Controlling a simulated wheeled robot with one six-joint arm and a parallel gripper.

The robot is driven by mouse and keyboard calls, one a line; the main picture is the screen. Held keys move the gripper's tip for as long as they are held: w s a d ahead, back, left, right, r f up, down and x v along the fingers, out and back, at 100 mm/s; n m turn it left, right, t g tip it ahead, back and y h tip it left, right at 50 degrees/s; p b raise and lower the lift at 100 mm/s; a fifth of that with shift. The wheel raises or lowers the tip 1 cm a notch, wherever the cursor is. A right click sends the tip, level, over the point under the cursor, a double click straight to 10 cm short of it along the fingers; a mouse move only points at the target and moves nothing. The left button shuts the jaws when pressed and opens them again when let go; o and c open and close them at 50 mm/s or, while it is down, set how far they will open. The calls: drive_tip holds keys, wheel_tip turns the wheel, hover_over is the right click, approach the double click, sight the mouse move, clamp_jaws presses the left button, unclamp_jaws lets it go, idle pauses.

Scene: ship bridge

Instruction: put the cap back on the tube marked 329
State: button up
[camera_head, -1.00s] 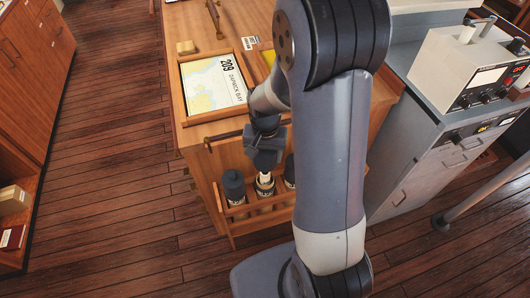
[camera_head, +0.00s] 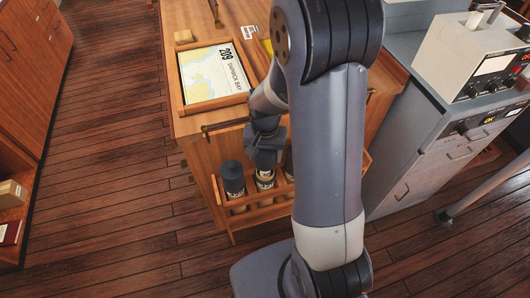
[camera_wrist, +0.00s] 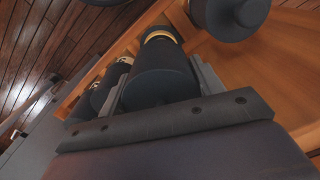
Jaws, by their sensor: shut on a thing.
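My gripper (camera_head: 265,150) points down over the middle tube (camera_head: 265,184) in the wooden rack (camera_head: 262,216). In the wrist view my gripper (camera_wrist: 161,84) is shut on a dark round cap (camera_wrist: 158,88), with a finger on either side. A pale, brass-coloured ring of the tube (camera_wrist: 160,36) shows just beyond the cap. The cap is at the tube's mouth; I cannot tell whether it is fully seated. The tube's label is too small to read, so the number 329 cannot be confirmed.
A dark-capped tube (camera_head: 232,176) stands left in the rack, and another (camera_head: 289,164) is partly behind my arm on the right. A framed chart (camera_head: 213,75) lies on the wooden cabinet above. A grey console (camera_head: 430,140) stands at right.

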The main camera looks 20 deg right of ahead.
drive_tip(key=shift+f+b, duration=2.1)
drive_tip(key=shift+f, duration=0.1)
idle(2.5)
drive_tip(key=o, duration=1.3)
drive_tip(key=shift+r, duration=0.1)
drive_tip(key=shift+r+p, duration=2.7)
drive_tip(key=shift+r, duration=0.75)
drive_tip(key=shift+c, duration=0.5)
clamp_jaws()
